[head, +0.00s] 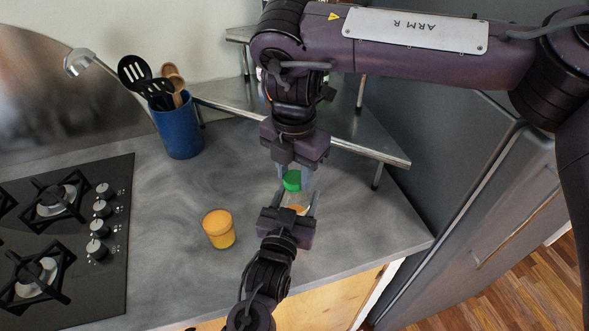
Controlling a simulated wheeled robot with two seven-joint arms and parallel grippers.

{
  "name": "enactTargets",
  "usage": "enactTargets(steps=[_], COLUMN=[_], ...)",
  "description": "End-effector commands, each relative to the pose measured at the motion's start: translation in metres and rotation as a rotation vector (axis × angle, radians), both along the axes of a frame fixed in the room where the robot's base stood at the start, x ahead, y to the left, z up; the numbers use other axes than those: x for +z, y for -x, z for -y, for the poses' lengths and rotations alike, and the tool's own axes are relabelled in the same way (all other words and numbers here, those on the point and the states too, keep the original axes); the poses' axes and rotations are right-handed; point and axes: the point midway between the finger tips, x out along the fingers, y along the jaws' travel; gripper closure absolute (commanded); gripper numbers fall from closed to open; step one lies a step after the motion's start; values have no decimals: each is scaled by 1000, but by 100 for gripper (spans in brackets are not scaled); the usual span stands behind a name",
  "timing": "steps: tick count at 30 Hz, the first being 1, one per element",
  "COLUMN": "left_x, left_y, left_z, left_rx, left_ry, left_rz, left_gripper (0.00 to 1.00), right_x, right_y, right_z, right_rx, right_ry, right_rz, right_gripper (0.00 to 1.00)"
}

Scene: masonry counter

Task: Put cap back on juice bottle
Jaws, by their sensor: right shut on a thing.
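My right gripper (293,175) points down over the counter and is shut on the green cap (292,181). Below it in the picture, my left gripper (293,200) reaches up from the bottom edge. Its fingers stand on both sides of the juice bottle, whose orange content (298,210) shows between them. Most of the bottle is hidden by the grippers. I cannot tell whether the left fingers press on it. The cap appears right at the top of the bottle; whether it touches the neck is not clear.
A glass of orange juice (218,229) stands on the grey counter (165,255) to the left. A blue utensil holder (178,125) stands behind it. A gas hob (115,240) is at far left. A metal corner shelf (350,140) stands behind the grippers.

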Motion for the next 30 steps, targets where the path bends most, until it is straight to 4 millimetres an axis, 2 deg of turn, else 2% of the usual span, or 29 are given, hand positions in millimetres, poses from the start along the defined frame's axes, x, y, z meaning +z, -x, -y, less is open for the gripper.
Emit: enactTargets(steps=[3, 8, 12, 13, 18, 26, 30], left_x=[0, 0, 0, 0, 0, 0, 0], left_y=[0, 0, 0, 0, 0, 0, 0], left_z=[1, 1, 1, 1, 1, 1, 0], left_rx=[-2, -2, -2, -2, -2, -1, -1], left_ry=[0, 0, 0, 0, 0, 0, 0], left_rz=[0, 0, 0, 0, 0, 0, 0], left_gripper=[100, 100, 100, 100, 100, 100, 100], right_x=[0, 0, 0, 0, 0, 0, 9], right_y=[0, -1, -1, -1, -1, -1, -1], right_z=[-1, -1, -1, -1, -1, 0, -1], right_rx=[-258, -535, -533, -533, -532, -531, -530], right_ry=[-1, -1, -1, -1, -1, 0, -1], right_rz=[2, 3, 3, 3, 3, 2, 5], right_gripper=[90, 90, 90, 62, 40, 38, 38])
